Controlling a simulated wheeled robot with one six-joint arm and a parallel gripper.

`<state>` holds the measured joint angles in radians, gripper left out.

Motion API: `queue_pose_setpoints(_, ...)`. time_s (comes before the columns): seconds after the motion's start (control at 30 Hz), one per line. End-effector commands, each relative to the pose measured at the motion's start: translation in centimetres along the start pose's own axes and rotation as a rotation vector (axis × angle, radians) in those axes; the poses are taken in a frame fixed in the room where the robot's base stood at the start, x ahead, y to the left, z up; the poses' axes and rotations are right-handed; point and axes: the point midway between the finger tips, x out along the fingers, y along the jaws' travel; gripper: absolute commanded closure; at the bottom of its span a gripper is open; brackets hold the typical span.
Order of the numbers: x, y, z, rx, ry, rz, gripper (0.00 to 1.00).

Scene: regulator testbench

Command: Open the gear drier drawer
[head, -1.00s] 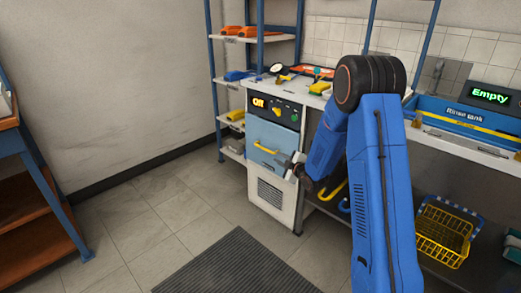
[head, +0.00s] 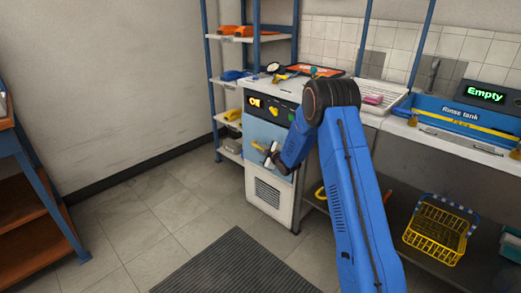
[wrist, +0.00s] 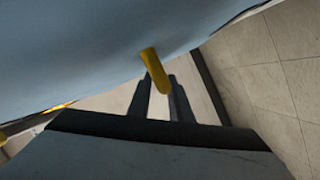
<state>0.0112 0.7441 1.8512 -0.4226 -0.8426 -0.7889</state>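The gear drier (head: 286,207) is a white cabinet with a dark control panel. Its light blue drawer (head: 260,129) appears closed in the head view. The yellow handle (head: 258,147) is partly hidden by my gripper (head: 270,157), which is in front of the drawer. In the wrist view, the blue drawer front (wrist: 85,50) fills the upper left. One end of the yellow handle (wrist: 155,72) shows between the fingertips of my gripper (wrist: 160,84). The fingers are apart with a narrow gap; contact with the handle is unclear.
A blue shelf rack (head: 209,70) stands left of the drier. A counter with the rinse tank (head: 460,114) is at right, with a yellow basket (head: 437,232) below. A dark floor mat (head: 235,265) lies in front. The floor (head: 150,205) left of the drier is clear.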

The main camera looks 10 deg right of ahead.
Motion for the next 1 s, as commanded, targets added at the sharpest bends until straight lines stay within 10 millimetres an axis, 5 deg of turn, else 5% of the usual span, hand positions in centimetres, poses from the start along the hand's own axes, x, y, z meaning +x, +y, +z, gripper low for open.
queue_pose_setpoints(0.47, 1.2, 0.0, 0.0, 0.000, 0.000, 0.000, 0.81)
queue_pose_setpoints(0.57, 1.2, -0.1, 0.0, 0.000, 0.000, -0.001, 1.00)
queue_pose_setpoints(1.0, 0.5, -1.4, -1.9, 0.000, 0.002, -0.004, 1.00)
